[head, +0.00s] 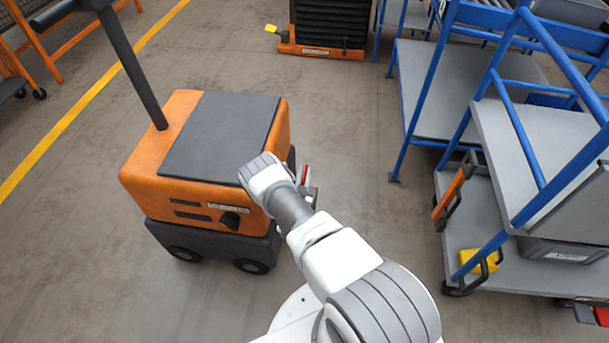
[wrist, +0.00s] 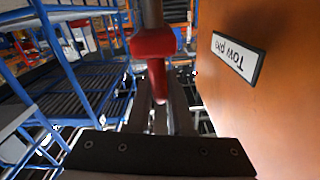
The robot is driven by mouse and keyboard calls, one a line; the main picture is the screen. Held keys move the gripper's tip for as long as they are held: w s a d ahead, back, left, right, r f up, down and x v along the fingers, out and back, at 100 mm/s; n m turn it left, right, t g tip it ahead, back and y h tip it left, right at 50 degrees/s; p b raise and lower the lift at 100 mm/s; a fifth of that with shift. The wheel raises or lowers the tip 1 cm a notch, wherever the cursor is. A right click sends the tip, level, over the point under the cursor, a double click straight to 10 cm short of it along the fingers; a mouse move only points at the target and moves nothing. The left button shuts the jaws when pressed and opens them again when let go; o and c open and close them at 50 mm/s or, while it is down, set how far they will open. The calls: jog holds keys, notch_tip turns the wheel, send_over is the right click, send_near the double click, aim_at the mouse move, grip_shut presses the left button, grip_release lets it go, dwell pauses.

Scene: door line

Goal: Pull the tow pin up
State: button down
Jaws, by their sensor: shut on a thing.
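The orange tug (head: 205,170) with a dark top stands left of my arm in the head view. In the wrist view its orange side (wrist: 270,110) fills the right, with a "TOW PIN" label (wrist: 238,57) that reads upside down. The red tow pin (wrist: 153,43) shows at the upper middle, with a grey shaft beyond its red collar. My gripper (wrist: 160,92) is shut on the pin's red part, beside the orange side. In the head view a small red piece (head: 304,174) shows past my wrist, which hides my fingers.
Blue-framed grey shelf carts (head: 470,85) stand on the right. A dark slatted unit on an orange base (head: 325,50) is at the back. The tug's dark handle (head: 130,60) leans up to the left. Bare floor (head: 350,140) lies between tug and carts.

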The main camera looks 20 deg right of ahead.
jog(key=shift+w+a, duration=0.1)
jog(key=shift+w, duration=0.05)
jog(key=c, duration=0.8)
grip_release()
jog(key=shift+c, duration=0.2)
jog(key=shift+s+f, duration=0.1)
jog(key=shift+s, duration=0.1)
